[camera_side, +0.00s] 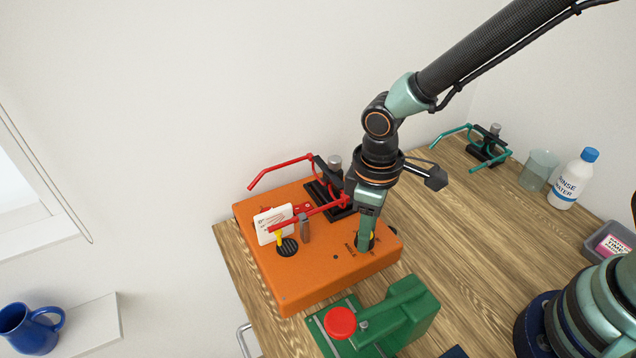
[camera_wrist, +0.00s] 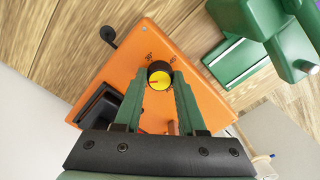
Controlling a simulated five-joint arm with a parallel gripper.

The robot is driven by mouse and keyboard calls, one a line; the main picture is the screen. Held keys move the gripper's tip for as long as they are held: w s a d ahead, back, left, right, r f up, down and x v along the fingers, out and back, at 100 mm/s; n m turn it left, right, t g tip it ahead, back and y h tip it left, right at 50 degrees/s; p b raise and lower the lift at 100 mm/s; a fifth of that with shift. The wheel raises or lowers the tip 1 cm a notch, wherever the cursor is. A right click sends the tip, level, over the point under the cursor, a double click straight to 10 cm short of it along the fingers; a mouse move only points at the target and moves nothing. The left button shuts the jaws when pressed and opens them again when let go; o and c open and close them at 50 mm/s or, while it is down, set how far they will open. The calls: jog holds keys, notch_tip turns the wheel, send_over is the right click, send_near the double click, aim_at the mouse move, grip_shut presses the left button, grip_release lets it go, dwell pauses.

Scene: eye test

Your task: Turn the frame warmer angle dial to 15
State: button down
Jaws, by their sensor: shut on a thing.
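The frame warmer (camera_side: 320,275) is an orange box at the edge of the wooden bench. Its angle dial (camera_wrist: 159,82) has a yellow face with a thin red mark and a black body. Small degree labels stand beside it in the wrist view, too small to read surely, so I cannot tell the setting. My gripper (camera_side: 366,243) comes down from above onto the dial, beside the printed word ANGLE. In the wrist view my gripper (camera_wrist: 157,90) has one finger on each side of the dial and is shut on it. In the side view the fingers mostly hide the dial.
Red glasses frames (camera_side: 282,170) sit in a black clamp on the box, near a white card (camera_side: 272,222). A green device with a red knob (camera_side: 340,322) stands close in front. Teal glasses (camera_side: 455,133), a beaker (camera_side: 538,170) and a rinse bottle (camera_side: 572,180) stand at the right.

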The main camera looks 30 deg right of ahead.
jog(key=shift+w+d+m, duration=0.1)
jog(key=shift+w+m, duration=0.1)
jog(key=shift+m, duration=0.4)
jog(key=shift+c, duration=2.4)
grip_release()
jog(key=shift+s, duration=0.1)
notch_tip(320, 180, up, 12)
